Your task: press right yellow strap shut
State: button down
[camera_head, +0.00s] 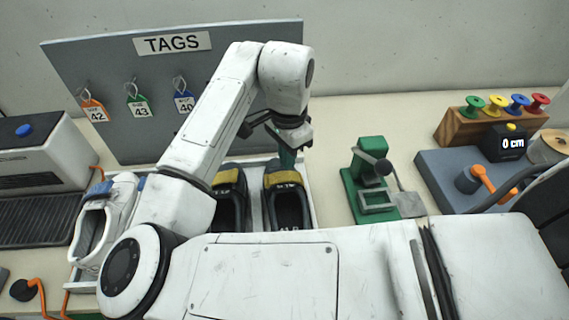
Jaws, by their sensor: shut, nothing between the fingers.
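Two dark shoes with yellow straps sit side by side in a light tray at the middle of the bench, in the head view. The right yellow strap (283,179) lies across the top of the right shoe (287,205). The left yellow strap (226,177) is on the left shoe (231,207), which my arm partly covers. My gripper (287,162) is shut and empty, pointing down just above or at the far end of the right shoe. I cannot tell whether it touches the strap or whether the strap is fastened.
A white shoe (99,225) stands at left beside a white machine (40,155). A grey board (130,70) with hanging tags stands behind. A green press (370,180) is to the right, with spools (496,104) and a blue-grey unit (455,175) beyond.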

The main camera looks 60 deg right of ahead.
notch_tip(320, 180, up, 6)
jog(key=p, duration=0.4)
jog(key=shift+p, duration=0.3)
dwell(0.3)
